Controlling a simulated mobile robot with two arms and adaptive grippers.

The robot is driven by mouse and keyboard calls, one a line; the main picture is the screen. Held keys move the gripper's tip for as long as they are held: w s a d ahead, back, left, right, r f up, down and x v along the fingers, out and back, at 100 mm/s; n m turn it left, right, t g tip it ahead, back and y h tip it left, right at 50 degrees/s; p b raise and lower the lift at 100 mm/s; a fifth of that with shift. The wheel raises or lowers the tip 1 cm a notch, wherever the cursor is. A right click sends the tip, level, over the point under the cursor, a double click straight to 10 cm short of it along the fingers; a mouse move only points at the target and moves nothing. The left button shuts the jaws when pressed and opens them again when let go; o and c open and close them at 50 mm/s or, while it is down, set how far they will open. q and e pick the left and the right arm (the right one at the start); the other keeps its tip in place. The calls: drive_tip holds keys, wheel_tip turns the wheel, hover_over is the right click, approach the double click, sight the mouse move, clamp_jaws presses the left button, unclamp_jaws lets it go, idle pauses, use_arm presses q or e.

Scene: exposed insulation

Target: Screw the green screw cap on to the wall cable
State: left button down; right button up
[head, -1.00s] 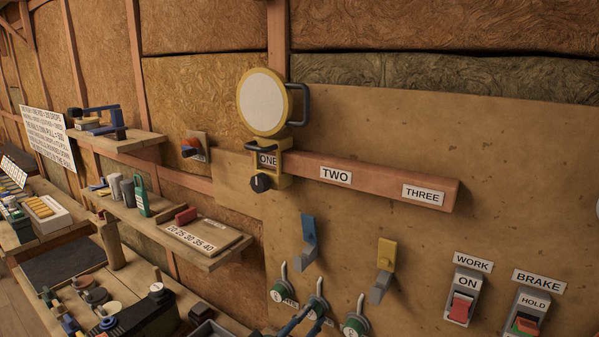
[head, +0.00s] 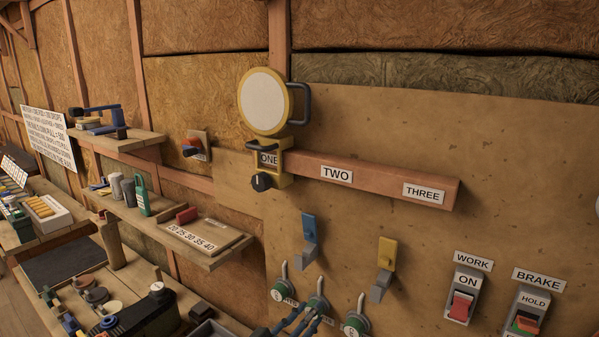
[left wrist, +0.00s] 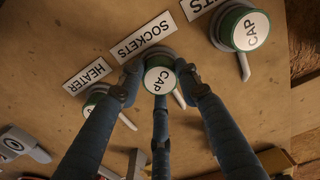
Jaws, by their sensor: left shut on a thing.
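In the left wrist view, a green screw cap (left wrist: 160,79) with a white top marked CAP sits at the wall under the SOCKETS label. My left gripper (left wrist: 160,77) has its blue-grey fingers closed around the cap's sides. In the head view, this gripper (head: 309,319) is at the middle of three green and grey fittings (head: 318,306) on the board, at the bottom edge. A grey rod sticks out beside the cap. The cable behind the cap is hidden, so I cannot tell how they join. My right gripper is not in view.
Similar green caps flank it: one under HEATER (left wrist: 94,101) and a larger one at the right (left wrist: 243,28). Above the fittings are a blue hook (head: 309,229) and a yellow hook (head: 387,252). The WORK switch (head: 460,304) and BRAKE switch (head: 526,312) stand to the right.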

use_arm(q)
drive_tip(key=shift+w+r+m+b, duration=0.1)
drive_tip(key=shift+r+m+b, duration=0.1)
drive_tip(key=shift+m, duration=1.3)
drive_tip(key=shift+w+r+m+b, duration=0.1)
drive_tip(key=shift+r+m, duration=0.05)
drive_tip(key=shift+m, duration=1.35)
drive_tip(key=m+b, duration=0.1)
drive_tip(key=m, duration=0.5)
drive_tip(key=shift+r, duration=0.1)
drive_tip(key=c, duration=1.2)
unclamp_jaws()
drive_tip(key=shift+d, duration=0.1)
drive_tip(key=shift+o, duration=0.4)
drive_tip(key=shift+f, duration=0.3)
drive_tip(key=p+v, duration=0.3)
drive_tip(key=v, duration=0.6)
